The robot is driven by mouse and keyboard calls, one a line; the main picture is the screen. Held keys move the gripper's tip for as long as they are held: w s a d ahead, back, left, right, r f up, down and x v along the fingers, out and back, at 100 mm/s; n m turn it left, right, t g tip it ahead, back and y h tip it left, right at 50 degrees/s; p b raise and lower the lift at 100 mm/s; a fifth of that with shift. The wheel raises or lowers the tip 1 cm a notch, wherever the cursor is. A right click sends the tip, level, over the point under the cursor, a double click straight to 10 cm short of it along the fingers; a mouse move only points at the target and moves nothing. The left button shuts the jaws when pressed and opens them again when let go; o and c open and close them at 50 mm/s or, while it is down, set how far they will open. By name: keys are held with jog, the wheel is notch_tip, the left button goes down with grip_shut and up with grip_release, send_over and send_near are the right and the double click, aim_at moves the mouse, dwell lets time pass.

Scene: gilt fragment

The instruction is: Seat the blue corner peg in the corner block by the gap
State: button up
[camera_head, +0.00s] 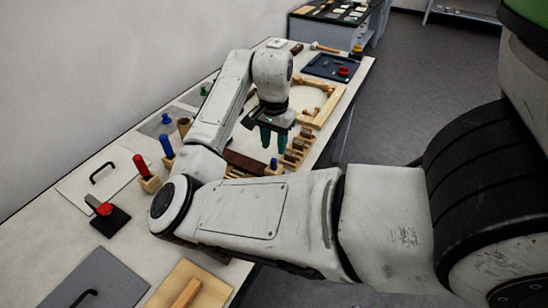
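My gripper (275,140) points down above the bench, with its two green fingers a little apart and nothing visible between them. Just below it in the picture, a small blue peg top (273,163) shows at a pale wooden block (275,171); how deep it sits is too small to tell. A taller blue peg (167,145) stands upright in a wooden block left of my arm, partly hidden. A red peg (142,166) stands in another wooden block (149,184). Which block is the corner block by the gap is unclear.
Behind are a wooden frame (324,103) and a dark tray (331,67). My arm hides the bench middle.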

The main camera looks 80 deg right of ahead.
aim_at(274, 160)
jog(key=shift+r, duration=2.7)
